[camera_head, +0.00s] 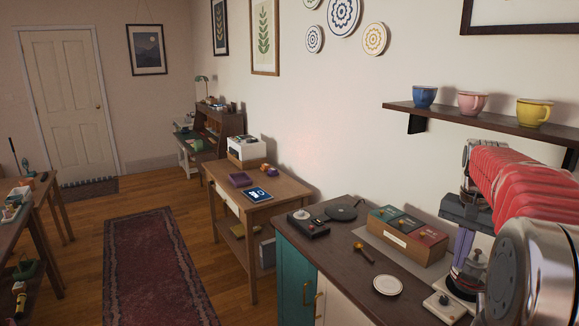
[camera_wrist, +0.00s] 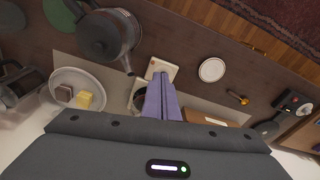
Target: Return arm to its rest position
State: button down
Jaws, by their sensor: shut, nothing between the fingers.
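My arm, with a red ribbed sleeve, reaches in from the right edge of the head view. My gripper (camera_head: 461,252) hangs from it, fingers pointing down over the near right part of the dark sideboard top (camera_head: 345,238). The two purple fingers are shut together with nothing between them. In the wrist view my gripper (camera_wrist: 158,80) shows the fingers side by side at the picture's middle.
The wrist view shows a dark pot (camera_wrist: 108,38) and a plate with food (camera_wrist: 60,78). A shelf (camera_head: 480,122) holds several cups above.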

jog(key=s+a+f+n+t, duration=0.1)
jog(key=s+a+n, duration=0.2)
jog(key=s+a, duration=0.4)
jog(key=s+a+f+n+t, duration=0.1)
jog(key=s+a+n, duration=0.3)
jog(key=a, duration=0.9)
jog(key=s+a+f+n+t, duration=0.1)
jog(key=s+a+n+t, duration=0.2)
jog(key=s+a, duration=0.7)
jog(key=shift+s+a+f+y, duration=0.25)
jog(key=shift+s+a+y, duration=0.15)
jog(key=shift+s, duration=0.15)
jog(key=shift+d, duration=0.1)
